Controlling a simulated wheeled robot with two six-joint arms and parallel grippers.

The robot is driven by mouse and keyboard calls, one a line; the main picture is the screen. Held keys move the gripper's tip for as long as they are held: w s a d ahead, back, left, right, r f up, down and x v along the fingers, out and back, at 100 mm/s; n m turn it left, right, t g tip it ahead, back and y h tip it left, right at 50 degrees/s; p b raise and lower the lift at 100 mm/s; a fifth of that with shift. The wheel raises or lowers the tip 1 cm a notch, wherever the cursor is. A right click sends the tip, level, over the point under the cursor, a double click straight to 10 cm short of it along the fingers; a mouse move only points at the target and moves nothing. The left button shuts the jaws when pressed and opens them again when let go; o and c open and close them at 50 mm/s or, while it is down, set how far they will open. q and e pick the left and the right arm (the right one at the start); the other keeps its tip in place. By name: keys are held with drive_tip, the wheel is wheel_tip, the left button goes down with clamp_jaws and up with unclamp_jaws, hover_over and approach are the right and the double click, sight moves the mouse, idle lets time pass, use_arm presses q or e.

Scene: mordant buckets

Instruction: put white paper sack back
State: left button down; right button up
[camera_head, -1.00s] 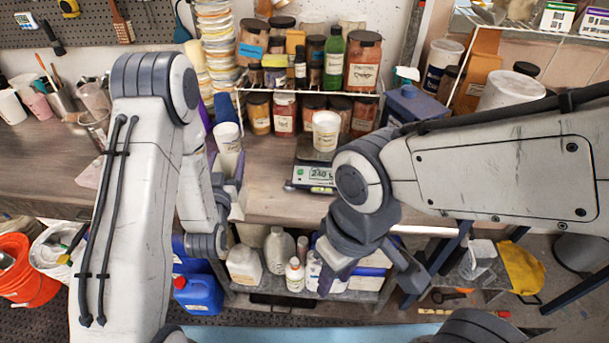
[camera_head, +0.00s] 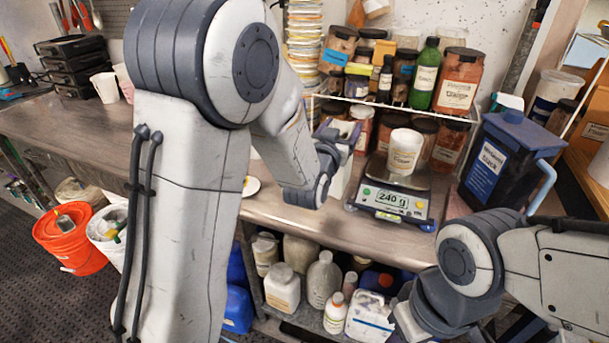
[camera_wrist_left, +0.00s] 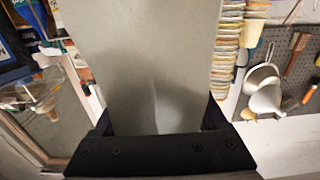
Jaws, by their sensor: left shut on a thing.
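My left gripper (camera_head: 338,140) is shut on the white paper sack (camera_head: 345,172), in front of the jar rack and left of the scale. The arm and gripper hide much of the sack in the head view. In the left wrist view the sack (camera_wrist_left: 150,60) is a plain, pale grey-white face filling the middle between the dark fingers. I cannot tell whether its base touches the bench.
A scale (camera_head: 390,200) reading 240 g carries a white tub (camera_head: 404,152) just right of the sack. A blue jug (camera_head: 497,160) stands further right. Jars crowd the rack behind. The bench (camera_head: 60,115) has free room at left. Bottles fill the shelf below.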

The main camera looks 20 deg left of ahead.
use_arm(q)
drive_tip(key=a+f+p, duration=0.1)
drive_tip(key=a+f, duration=0.7)
drive_tip(key=f, duration=0.1)
drive_tip(key=shift+w+a, duration=0.2)
drive_tip(key=shift+a, duration=0.1)
drive_tip(key=shift+f, duration=0.15)
drive_tip(key=shift+f, duration=0.15)
unclamp_jaws()
